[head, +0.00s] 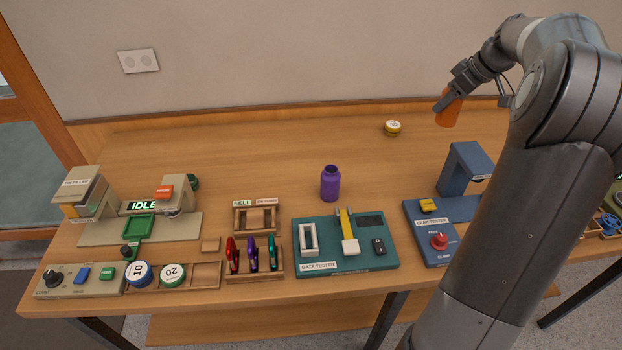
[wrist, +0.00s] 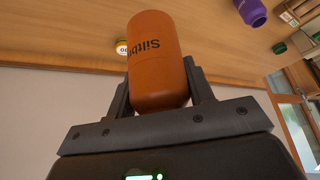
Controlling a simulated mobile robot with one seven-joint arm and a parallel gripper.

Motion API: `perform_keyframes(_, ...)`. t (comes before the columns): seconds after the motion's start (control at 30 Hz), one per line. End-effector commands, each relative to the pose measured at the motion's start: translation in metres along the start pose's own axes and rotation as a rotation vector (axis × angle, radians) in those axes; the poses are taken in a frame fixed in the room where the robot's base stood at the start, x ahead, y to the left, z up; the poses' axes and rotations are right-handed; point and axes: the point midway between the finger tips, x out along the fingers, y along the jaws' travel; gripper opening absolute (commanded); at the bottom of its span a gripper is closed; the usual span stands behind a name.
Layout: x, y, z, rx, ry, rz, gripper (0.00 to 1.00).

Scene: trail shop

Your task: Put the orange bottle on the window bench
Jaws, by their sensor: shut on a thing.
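The orange bottle (head: 447,110) is held in my gripper (head: 452,98) above the back right part of the wooden table. In the wrist view the orange bottle (wrist: 158,62) fills the space between the two fingers of my gripper (wrist: 155,95), with dark lettering on its side. In the head view it looks slightly tilted and partly hidden by the fingers. Whether its base touches the tabletop I cannot tell. I cannot make out which surface is the window bench.
A purple bottle (head: 330,184) stands mid-table. A yellow-rimmed disc (head: 392,128) lies near the wall, left of my gripper. A blue leak tester (head: 430,232), a teal gate tester (head: 345,262) and wooden racks line the front. The table's back left is clear.

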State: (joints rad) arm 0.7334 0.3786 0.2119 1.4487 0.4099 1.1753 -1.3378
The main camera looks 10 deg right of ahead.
Motion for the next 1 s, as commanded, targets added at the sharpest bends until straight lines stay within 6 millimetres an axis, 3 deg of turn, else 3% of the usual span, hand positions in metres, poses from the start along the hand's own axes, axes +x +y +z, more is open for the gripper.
perform_keyframes(0.03, 0.013, -0.016, -0.025, -0.067, 0.002, -0.036, 0.20)
perform_keyframes(0.2, 0.047, -0.068, -0.091, -0.275, 0.010, -0.148, 0.20)
perform_keyframes(0.4, 0.073, -0.123, -0.143, -0.457, 0.019, -0.247, 0.20)
perform_keyframes(0.77, 0.094, -0.182, -0.186, -0.633, 0.032, -0.344, 0.20)
perform_keyframes(1.0, 0.139, -0.179, -0.159, -0.624, 0.030, -0.343, 0.20)
